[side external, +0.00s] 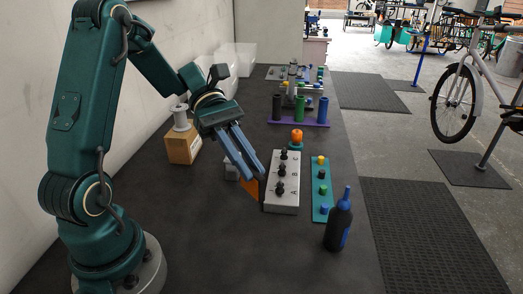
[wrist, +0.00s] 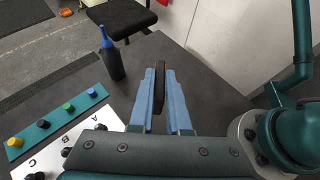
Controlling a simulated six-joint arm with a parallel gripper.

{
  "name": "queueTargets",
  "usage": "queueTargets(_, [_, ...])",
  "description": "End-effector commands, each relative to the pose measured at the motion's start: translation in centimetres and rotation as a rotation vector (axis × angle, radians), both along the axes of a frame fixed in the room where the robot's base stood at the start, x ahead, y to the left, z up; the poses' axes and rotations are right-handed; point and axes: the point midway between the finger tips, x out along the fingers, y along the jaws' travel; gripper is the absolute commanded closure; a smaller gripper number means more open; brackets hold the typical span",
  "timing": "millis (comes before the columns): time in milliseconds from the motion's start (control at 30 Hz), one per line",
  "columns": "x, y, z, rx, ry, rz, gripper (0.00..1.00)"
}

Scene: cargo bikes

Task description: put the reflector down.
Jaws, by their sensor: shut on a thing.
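My gripper (side external: 247,165) has blue fingers and points down at a slant over the bench. It is shut on the reflector (side external: 254,188), a flat plate that shows orange in the side view. In the wrist view the reflector (wrist: 159,84) shows its dark edge between the fingers of my gripper (wrist: 158,88). The reflector hangs just left of the white block with black knobs (side external: 282,181). I cannot tell whether its lower edge touches the bench (side external: 215,240).
A teal strip with colored knobs (side external: 322,190) and a dark bottle with a blue top (side external: 339,222) stand to the right. A wooden block with a white spool (side external: 183,145) is at the left. An orange object (side external: 297,136) stands behind the white block. The near bench is clear.

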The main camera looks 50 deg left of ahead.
Motion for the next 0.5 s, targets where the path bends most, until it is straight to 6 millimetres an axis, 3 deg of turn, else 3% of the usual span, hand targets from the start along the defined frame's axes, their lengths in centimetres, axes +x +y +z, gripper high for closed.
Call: queueTargets(500, [-0.7, -9.7, -6.0, 0.0, 0.007, -0.011, 1.0])
